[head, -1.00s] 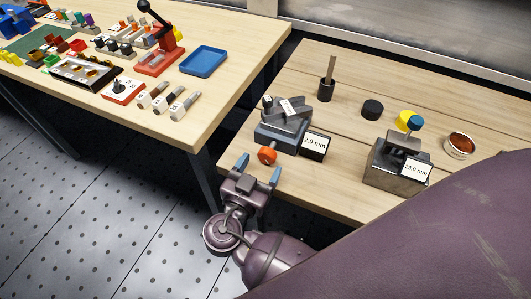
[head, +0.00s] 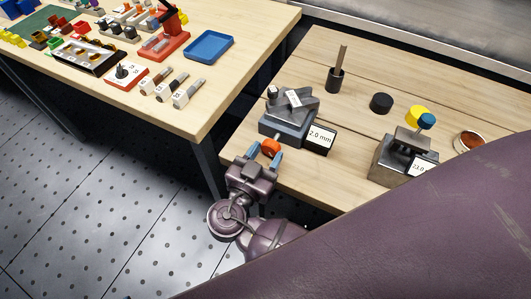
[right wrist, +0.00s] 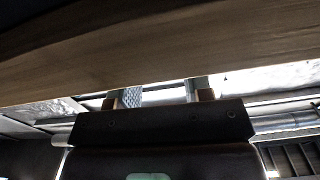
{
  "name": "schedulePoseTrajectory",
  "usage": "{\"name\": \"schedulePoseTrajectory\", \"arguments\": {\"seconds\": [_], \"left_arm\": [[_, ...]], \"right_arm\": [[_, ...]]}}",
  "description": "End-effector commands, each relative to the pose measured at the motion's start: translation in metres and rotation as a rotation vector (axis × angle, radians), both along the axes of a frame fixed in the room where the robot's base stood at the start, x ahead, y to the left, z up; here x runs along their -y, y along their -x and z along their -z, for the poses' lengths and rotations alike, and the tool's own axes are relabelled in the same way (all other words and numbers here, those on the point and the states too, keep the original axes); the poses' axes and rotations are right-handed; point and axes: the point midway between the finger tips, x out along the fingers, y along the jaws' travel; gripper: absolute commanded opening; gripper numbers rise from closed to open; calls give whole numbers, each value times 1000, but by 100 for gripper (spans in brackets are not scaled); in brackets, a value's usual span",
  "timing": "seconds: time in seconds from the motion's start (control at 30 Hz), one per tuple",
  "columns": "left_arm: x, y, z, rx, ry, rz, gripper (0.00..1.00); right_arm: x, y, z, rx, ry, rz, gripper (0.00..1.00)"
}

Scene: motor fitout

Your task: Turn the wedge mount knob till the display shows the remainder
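The wedge mount (head: 284,124) is a grey block on a blue-grey base, with a tilted metal plate on top. An orange knob (head: 271,147) sits on its front side. Its display (head: 319,137) reads "2.0 mm". My right gripper (head: 265,155) is open, with its blue fingertips just in front of the knob, one towards each side. I cannot tell whether they touch it. In the right wrist view its two fingers (right wrist: 164,97) are apart, below a wooden edge, and the knob does not show. My left gripper is not in view.
A second metal device (head: 392,158) has a display partly hidden by my purple arm. A black puck (head: 381,103), a holder with a rod (head: 336,80) and a bowl (head: 468,142) stand on this bench. The left table carries a blue tray (head: 209,46) and several parts.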

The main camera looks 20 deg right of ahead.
Motion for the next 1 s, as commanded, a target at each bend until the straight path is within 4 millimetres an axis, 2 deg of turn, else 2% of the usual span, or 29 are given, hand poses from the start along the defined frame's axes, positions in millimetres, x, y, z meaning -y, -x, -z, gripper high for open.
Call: {"name": "schedulePoseTrajectory", "arguments": {"seconds": [0.03,0.1,0.43,0.73,0.77,0.9,1.0], "left_arm": [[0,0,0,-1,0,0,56],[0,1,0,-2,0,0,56],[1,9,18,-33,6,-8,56],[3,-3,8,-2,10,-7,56],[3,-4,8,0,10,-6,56],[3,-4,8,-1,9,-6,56],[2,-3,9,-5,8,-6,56]], "right_arm": [[0,0,0,0,0,1,33],[0,0,0,0,0,1,22],[0,1,4,75,-63,3,22],[1,0,-1,101,-75,1,22],[1,0,-1,101,-75,1,49],[1,0,-1,100,-75,1,70],[1,0,-1,100,-75,1,72]]}}
